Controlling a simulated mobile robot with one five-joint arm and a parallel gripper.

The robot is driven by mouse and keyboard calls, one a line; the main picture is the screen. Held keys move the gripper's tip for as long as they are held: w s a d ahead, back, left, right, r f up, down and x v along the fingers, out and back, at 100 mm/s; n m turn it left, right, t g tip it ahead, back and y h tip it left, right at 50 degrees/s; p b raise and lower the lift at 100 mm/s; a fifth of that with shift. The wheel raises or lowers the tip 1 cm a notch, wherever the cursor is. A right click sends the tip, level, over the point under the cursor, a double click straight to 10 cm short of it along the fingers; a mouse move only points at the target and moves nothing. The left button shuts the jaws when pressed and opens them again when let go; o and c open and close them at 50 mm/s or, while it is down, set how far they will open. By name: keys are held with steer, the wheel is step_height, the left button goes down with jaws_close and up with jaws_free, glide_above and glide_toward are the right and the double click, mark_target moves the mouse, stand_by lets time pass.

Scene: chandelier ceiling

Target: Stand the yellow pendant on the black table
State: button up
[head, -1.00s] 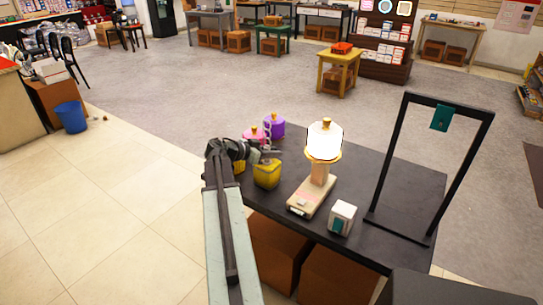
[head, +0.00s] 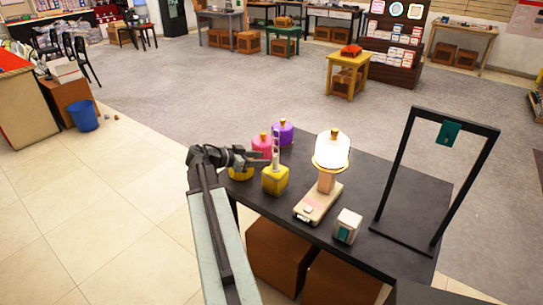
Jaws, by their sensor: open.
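A yellow block-shaped piece (head: 275,181) stands upright near the left edge of the black table (head: 405,180), with a thin pale upright stem (head: 276,150) above it. A second yellow piece (head: 241,173) is to its left, partly hidden by my arm. I cannot tell for sure which of the two is the yellow pendant. My gripper (head: 262,161) is open and empty, pointing right, just left of the stem and above the yellow pieces. I cannot tell whether it touches the stem.
A pink pendant (head: 263,146) and a purple pendant (head: 283,132) stand behind. A lit lamp (head: 332,152) on a beige base (head: 318,204), a small white box (head: 347,226) and a black frame (head: 437,112) occupy the table's middle and right.

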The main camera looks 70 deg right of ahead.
steer(key=shift+v, duration=1)
steer(key=w+a+f+n+t+y, duration=0.2)
steer(key=w+a+f+n, duration=0.2)
steer(key=w+a, duration=0.4)
steer(key=w+a+f+n+t+y, duration=0.1)
steer(key=w+a+f+n+t, duration=0.15)
steer(key=w+a+n, duration=0.55)
steer(key=w+a+f+n+t+y, duration=0.15)
steer(key=w+a+f, duration=0.35)
steer(key=a, duration=0.7)
steer(key=w+a+f+n+y, duration=0.1)
steer(key=a+n, duration=0.3)
steer(key=a, duration=0.7)
steer(key=w+a+f+n+t+y, duration=0.1)
steer(key=w+a+n+y, duration=0.1)
steer(key=a, duration=0.9)
steer(key=w+a+f+n+t+y, duration=0.1)
steer(key=a+n+y, duration=0.2)
steer(key=a+n, duration=0.3)
steer(key=a, duration=0.5)
steer(key=shift+w, duration=0.35)
steer(key=shift+f, duration=0.15)
